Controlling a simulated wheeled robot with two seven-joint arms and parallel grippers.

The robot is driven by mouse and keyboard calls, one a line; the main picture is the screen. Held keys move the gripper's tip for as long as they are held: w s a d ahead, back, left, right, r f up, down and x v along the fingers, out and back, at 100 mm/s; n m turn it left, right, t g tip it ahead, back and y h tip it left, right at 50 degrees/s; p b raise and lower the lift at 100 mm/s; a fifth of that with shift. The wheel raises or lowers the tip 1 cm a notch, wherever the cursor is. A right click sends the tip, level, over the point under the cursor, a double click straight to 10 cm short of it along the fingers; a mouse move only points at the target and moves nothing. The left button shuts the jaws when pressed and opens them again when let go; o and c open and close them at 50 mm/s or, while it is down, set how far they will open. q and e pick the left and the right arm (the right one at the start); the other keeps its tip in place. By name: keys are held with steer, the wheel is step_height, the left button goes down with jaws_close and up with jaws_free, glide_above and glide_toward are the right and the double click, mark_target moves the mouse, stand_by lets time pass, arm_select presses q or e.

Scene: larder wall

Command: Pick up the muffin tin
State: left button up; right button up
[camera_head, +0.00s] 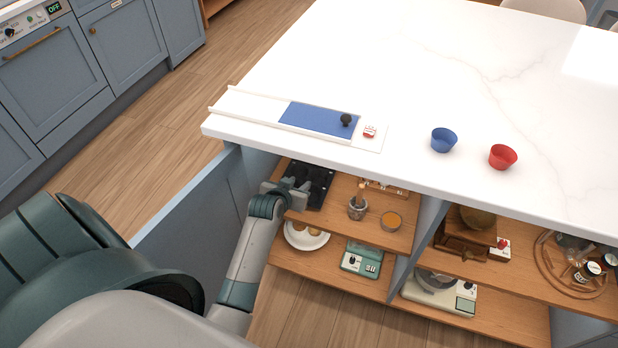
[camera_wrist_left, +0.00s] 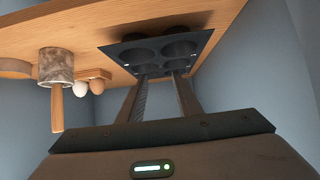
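The muffin tin (camera_head: 318,186) is a dark tray with round cups on the upper wooden shelf, inside the open cupboard under the counter. My left gripper (camera_head: 298,187) reaches in at its near left side and covers part of it. The left wrist view appears upside down. There the tin (camera_wrist_left: 200,45) lies ahead, and the two fingers of my left gripper (camera_wrist_left: 161,78) stand apart, with a gap between them. The fingertips overlap the tin's near edge; I cannot tell whether they touch it. My right gripper is not in view.
An open blue door (camera_head: 190,215) stands left; the white counter (camera_head: 400,80) overhangs.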

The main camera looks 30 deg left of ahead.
mark_target(303, 181)
arm_select(q)
steer(key=x, duration=0.4)
steer(key=shift+w+f, duration=0.2)
steer(key=shift+w+a, duration=0.1)
steer(key=shift+w, duration=0.05)
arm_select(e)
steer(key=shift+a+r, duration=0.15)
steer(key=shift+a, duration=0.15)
